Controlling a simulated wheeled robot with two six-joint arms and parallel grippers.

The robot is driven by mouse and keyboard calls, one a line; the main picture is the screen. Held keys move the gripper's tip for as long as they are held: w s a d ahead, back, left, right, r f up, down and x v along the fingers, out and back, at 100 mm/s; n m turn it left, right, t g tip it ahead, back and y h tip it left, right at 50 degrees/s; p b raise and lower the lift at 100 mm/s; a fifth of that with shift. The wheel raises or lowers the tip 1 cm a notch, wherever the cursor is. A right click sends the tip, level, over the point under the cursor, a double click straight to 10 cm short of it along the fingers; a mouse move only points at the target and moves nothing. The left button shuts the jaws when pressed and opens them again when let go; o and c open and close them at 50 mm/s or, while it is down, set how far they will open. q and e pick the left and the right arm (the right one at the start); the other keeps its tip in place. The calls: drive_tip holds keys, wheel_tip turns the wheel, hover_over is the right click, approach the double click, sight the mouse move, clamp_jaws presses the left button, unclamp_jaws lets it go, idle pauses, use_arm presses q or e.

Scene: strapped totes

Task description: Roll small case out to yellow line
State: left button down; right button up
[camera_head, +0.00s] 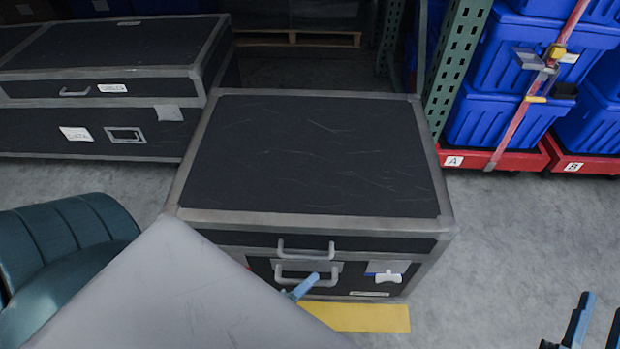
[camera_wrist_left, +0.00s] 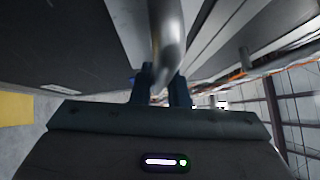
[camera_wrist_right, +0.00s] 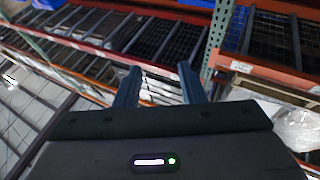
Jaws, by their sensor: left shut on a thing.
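The small case (camera_head: 310,155) is black with grey metal edges and stands on the floor in the middle of the head view. Two grey handles are on its front, an upper one (camera_head: 305,248) and a lower one (camera_head: 300,279). My left gripper (camera_head: 306,286) is at the lower handle, mostly hidden behind my own arm; in the left wrist view its fingers (camera_wrist_left: 163,85) are closed around a grey bar (camera_wrist_left: 168,45). The yellow line (camera_head: 358,317) lies on the floor just in front of the case. My right gripper (camera_wrist_right: 157,85) is open and empty, away from the case.
A larger black case (camera_head: 100,75) with labels stands at the left. Blue totes (camera_head: 500,70) with a red strap sit on red dollies (camera_head: 490,158) marked A and B at the right, beside a green rack post (camera_head: 455,65). The floor right of the case is clear.

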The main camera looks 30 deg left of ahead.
use_arm(q)
drive_tip(key=shift+s+d, duration=0.4)
drive_tip(key=shift+s, duration=0.25)
drive_tip(key=c, duration=1.4)
unclamp_jaws()
drive_tip(key=v, duration=1.1)
drive_tip(key=shift+w, duration=0.15)
